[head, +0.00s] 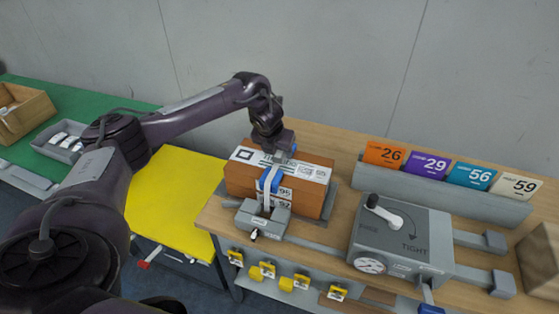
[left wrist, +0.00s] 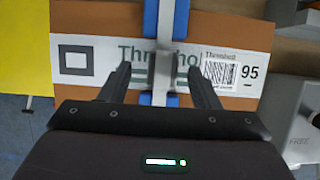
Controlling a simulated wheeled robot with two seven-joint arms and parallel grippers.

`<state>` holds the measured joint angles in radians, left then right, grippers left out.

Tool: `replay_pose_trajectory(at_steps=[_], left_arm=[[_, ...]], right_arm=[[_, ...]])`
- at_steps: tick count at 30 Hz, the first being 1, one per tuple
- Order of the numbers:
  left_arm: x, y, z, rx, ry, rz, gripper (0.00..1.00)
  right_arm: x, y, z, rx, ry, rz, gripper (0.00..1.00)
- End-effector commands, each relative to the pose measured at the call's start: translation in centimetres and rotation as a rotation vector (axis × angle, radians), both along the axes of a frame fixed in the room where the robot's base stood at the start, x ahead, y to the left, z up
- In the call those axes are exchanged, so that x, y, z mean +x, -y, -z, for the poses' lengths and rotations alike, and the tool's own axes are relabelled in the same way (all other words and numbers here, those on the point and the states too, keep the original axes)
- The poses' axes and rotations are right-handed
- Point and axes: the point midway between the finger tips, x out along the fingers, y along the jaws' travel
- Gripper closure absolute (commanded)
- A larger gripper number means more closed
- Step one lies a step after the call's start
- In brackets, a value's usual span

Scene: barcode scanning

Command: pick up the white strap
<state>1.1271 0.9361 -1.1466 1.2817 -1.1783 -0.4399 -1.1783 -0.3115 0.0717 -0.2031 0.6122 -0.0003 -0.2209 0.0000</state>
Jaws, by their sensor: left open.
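The white strap (head: 267,190) runs over a brown box (head: 238,180) and down its front to a grey buckle block (head: 262,218). Blue pads (head: 275,184) sit beside it at the box's edge. My left gripper (head: 279,153) is over the top of the box, pointing down. In the left wrist view my open left gripper (left wrist: 162,82) has one finger on each side of the strap (left wrist: 163,70), with gaps between. Whether the fingertips touch the box label is unclear. My right gripper is not in view.
A grey device (head: 400,240) with a crank, dial and "TIGHT" marking stands to the right. Numbered cards (head: 425,165) stand in a rack behind it. A yellow surface (head: 175,205) is left of the wooden table; a wooden bin (head: 25,112) sits far left.

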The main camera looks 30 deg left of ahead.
Motion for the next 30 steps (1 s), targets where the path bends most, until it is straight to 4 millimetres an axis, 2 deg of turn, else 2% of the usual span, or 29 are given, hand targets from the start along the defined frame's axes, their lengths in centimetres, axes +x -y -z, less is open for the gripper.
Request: replay_pose_trajectory(at_steps=[1,6,14,25,30], left_arm=[[0.2,0.2,0.5,0.0,-0.005,0.0,0.44],[1.0,0.0,2.4,-0.002,-0.002,-0.001,0.44],[1.1,0.0,2.7,-0.001,0.0,-0.001,0.44],[1.1,0.0,2.7,-0.001,0.001,-0.001,0.92],[1.1,0.0,2.6,-0.001,0.001,-0.001,0.93]], right_arm=[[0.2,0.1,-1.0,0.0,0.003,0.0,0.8],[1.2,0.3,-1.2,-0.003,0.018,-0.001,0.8],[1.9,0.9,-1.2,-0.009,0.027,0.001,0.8],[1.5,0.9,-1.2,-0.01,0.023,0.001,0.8],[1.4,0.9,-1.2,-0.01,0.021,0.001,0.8]])
